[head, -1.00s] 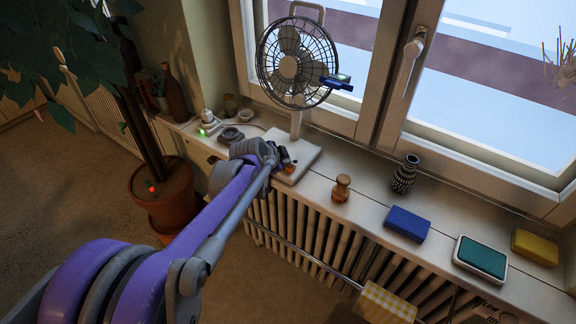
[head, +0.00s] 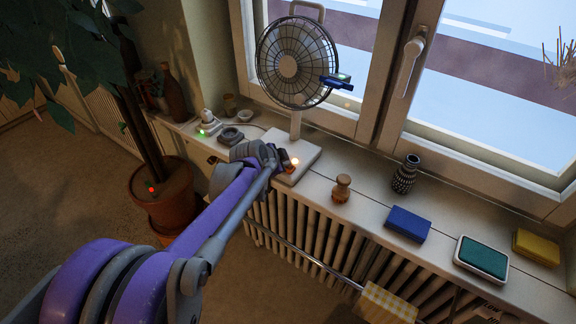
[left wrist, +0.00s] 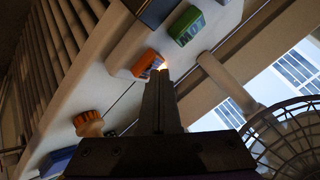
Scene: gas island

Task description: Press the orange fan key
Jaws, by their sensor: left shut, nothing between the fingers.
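The white fan (head: 297,62) stands on the windowsill, and its cage also shows in the left wrist view (left wrist: 290,140). Its pale base (head: 308,160) carries the orange key (left wrist: 147,63), a green key (left wrist: 186,25) and a dark key (left wrist: 153,10). A small warm light (head: 295,161) glows on the base beside the orange key. My left gripper (left wrist: 161,75) is shut and empty, its tips right at the orange key's edge by the glow. I cannot tell whether they touch it. My right gripper is not in view.
A wooden stamp (head: 341,188), a patterned vase (head: 405,174), a blue block (head: 407,224), a teal pad (head: 482,257) and a yellow sponge (head: 535,247) line the sill to the right. A potted plant (head: 164,200) stands left; a radiator (head: 310,230) is below.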

